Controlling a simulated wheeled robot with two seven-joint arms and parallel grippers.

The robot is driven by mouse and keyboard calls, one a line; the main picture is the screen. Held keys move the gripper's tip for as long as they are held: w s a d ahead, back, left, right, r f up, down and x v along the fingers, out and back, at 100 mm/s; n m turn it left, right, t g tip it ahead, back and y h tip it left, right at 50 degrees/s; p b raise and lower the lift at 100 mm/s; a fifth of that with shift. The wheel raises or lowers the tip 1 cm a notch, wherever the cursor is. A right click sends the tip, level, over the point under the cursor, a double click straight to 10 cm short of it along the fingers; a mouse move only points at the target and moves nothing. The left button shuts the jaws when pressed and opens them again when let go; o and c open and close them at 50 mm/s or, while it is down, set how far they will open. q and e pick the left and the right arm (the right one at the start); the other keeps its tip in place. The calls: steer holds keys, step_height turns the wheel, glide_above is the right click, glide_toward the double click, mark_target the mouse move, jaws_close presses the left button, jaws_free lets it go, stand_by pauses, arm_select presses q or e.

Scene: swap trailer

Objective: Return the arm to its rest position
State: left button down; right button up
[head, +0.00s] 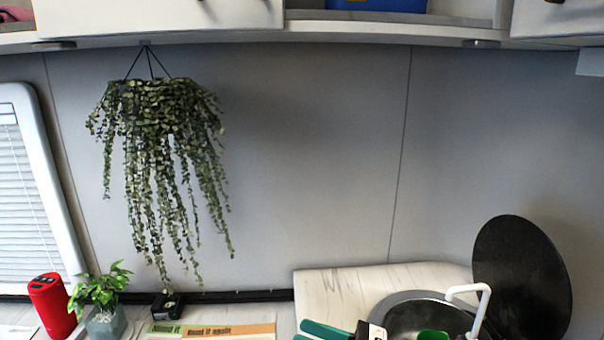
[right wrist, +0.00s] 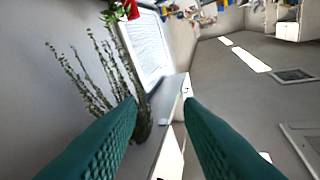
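My right gripper (head: 304,331) shows at the bottom edge of the head view, left of the sink. Its two teal fingers point left, and most of its arm is out of frame. In the right wrist view the fingers of the right gripper (right wrist: 159,106) stand wide apart with nothing between them. My left gripper is in neither view.
A round sink (head: 400,300) with a white faucet (head: 484,305) and a dark round lid (head: 522,275) are at the right. A hanging plant (head: 160,130), red cylinder (head: 52,305) and potted plant (head: 104,318) are at the left. Cabinets (head: 160,15) run overhead.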

steer(key=w+d+m+t+h, duration=0.2)
steer(key=d+m+t+h, duration=0.4)
steer(key=m, duration=0.5)
steer(key=w+d+m+t+h, duration=0.1)
steer(key=d+m+t+h, duration=0.2)
steer(key=m+t, duration=0.65)
steer(key=s+d+f+m+g+h, duration=0.3)
steer(key=d+f+m+g+h, duration=0.6)
steer(key=m, duration=0.8)
steer(key=s+f+m+g, duration=0.85)
steer(key=s+f, duration=0.85)
steer(key=s, duration=0.3)
step_height(320, 180, down, 31)
steer(key=s+n+g+b, duration=0.1)
steer(key=g+b, duration=0.1)
steer(key=b, duration=0.4)
steer(key=s+d+f+b, duration=0.1)
steer(key=s+f+b, duration=0.1)
steer(key=s+f, duration=0.6)
steer(key=s+d+f+g+h+b, duration=0.1)
steer(key=s+d+f+b, duration=0.1)
steer(key=s+f, duration=0.6)
step_height(320, 180, down, 5)
steer(key=shift+s+d, duration=0.2)
steer(key=shift+s, duration=0.1)
